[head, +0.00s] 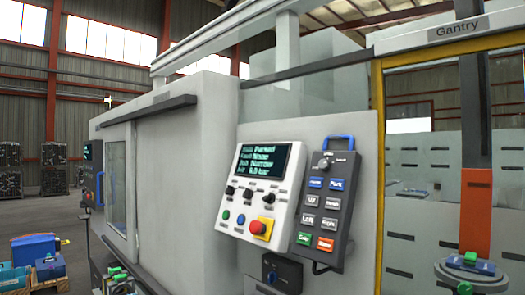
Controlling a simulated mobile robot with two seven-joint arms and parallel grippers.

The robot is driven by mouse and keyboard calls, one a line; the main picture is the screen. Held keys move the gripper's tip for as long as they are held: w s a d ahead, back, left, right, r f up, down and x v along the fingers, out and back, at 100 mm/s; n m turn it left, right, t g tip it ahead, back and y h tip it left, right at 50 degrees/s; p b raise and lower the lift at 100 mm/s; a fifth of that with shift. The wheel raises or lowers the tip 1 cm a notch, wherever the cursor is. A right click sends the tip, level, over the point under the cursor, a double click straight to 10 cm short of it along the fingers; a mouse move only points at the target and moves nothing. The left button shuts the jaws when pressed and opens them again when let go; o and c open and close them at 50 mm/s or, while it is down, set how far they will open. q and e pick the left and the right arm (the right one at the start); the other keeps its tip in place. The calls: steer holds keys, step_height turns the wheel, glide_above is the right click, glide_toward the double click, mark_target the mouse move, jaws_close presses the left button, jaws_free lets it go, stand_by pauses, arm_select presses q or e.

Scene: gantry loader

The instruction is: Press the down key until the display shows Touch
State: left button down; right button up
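A white slanted control panel (228,210) is fixed to the machine's front. Its dark display (262,162) has several lines of green text; the top line seems to end in "Parked", and I cannot read Touch on it. A dark grey key pendant (345,225) with a blue handle hangs to its right. The grey key right of the "Up" key, in the second row, looks like the down key (332,204), though its label is too small to read surely. No gripper of mine can be clearly made out, and nothing touches the keys.
A red stop button (258,227) on a yellow base is on the control panel, near the pendant. A green key (304,238) and an orange key (325,244) form the bottom row. A yellow-framed gantry cell (377,150) stands at right. Blue items (36,250) lie at lower left.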

jaws_close()
stand_by(1.4)
